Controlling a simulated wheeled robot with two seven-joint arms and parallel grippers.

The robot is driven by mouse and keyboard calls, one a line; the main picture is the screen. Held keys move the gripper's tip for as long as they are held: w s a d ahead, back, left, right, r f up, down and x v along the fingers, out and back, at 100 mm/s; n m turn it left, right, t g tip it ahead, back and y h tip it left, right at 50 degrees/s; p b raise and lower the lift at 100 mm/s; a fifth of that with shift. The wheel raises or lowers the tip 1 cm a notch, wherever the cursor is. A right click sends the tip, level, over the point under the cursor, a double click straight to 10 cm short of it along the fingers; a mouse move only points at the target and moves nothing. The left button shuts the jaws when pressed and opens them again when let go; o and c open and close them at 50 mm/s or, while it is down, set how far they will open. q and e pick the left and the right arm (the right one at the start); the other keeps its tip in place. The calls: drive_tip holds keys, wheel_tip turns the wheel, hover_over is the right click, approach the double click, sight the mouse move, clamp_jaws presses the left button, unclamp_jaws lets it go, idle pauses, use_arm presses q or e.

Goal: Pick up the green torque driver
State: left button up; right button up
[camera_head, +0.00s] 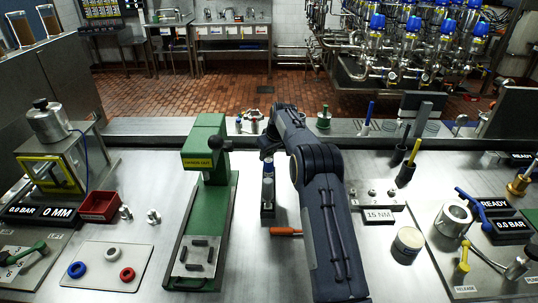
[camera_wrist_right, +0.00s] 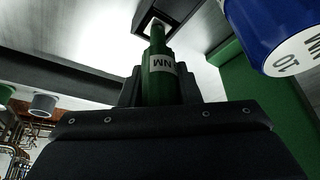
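The green torque driver (camera_wrist_right: 162,75), with a white "NM" label, is in the right wrist view. My right gripper (camera_wrist_right: 161,88) has a dark finger close against each side of it, with no clear gap, so it looks shut on the driver. The driver's narrow end is at a dark square-edged part (camera_wrist_right: 156,22); I cannot tell whether it sits inside. In the head view my right arm hides the green driver. A blue driver (camera_head: 268,186) stands in a dark rack (camera_head: 267,208) beside the arm; it also shows large in the wrist view (camera_wrist_right: 280,35). My left gripper is out of view.
An orange-handled tool (camera_head: 285,231) lies beside my right arm. A green press (camera_head: 206,165) stands to the left, with a red tray (camera_head: 99,206) beyond it. A "15 NM" block (camera_head: 379,216) and a round pot (camera_head: 408,243) are to the right.

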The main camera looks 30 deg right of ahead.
drive_tip(key=c, duration=0.3)
drive_tip(key=shift+r, duration=0.1)
drive_tip(key=shift+c, duration=0.2)
